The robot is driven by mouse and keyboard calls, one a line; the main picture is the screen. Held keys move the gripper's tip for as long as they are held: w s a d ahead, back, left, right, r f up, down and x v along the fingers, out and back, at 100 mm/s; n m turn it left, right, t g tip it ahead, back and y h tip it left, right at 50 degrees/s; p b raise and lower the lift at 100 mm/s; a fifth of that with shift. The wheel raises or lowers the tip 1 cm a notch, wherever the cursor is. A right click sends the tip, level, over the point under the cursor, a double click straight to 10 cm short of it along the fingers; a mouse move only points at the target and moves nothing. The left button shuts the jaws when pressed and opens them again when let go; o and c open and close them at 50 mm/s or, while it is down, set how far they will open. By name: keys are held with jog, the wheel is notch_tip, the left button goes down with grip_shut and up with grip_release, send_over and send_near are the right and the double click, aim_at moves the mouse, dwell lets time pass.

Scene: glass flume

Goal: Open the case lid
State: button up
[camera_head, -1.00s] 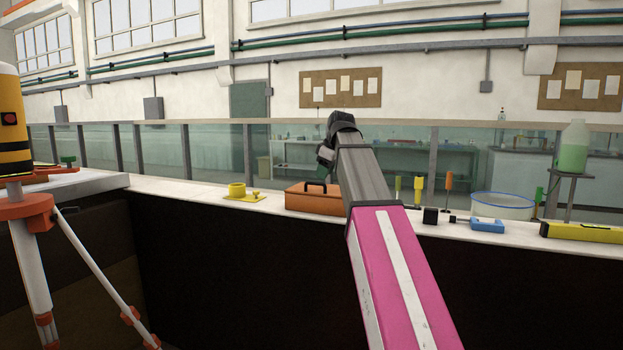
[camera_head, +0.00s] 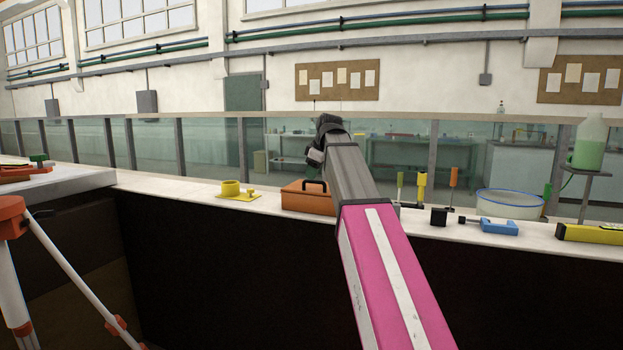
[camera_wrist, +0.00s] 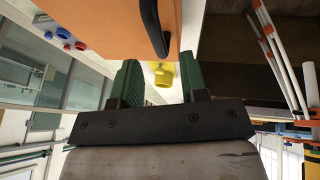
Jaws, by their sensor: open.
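The orange case (camera_head: 308,201) stands on the white ledge with its lid down and a dark handle (camera_head: 317,183) on it. My gripper (camera_head: 315,158) shows above and just behind the case in the head view, partly hidden by my own wrist. In the wrist view the case (camera_wrist: 110,18) fills the top, with the handle (camera_wrist: 154,30) hanging into the picture. My gripper's green fingers (camera_wrist: 158,80) are apart, below the handle in that picture. Nothing is held between them, and I see no contact with the case.
A yellow fitting (camera_head: 236,190) lies left of the case on the ledge. A black block (camera_head: 438,216), blue clamp (camera_head: 497,227), upright screwdrivers (camera_head: 421,186), a clear basin (camera_head: 509,205) and a yellow level (camera_head: 590,233) stand to the right. A tripod (camera_head: 75,270) is at left.

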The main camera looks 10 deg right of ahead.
jog(key=shift+x, duration=1.45)
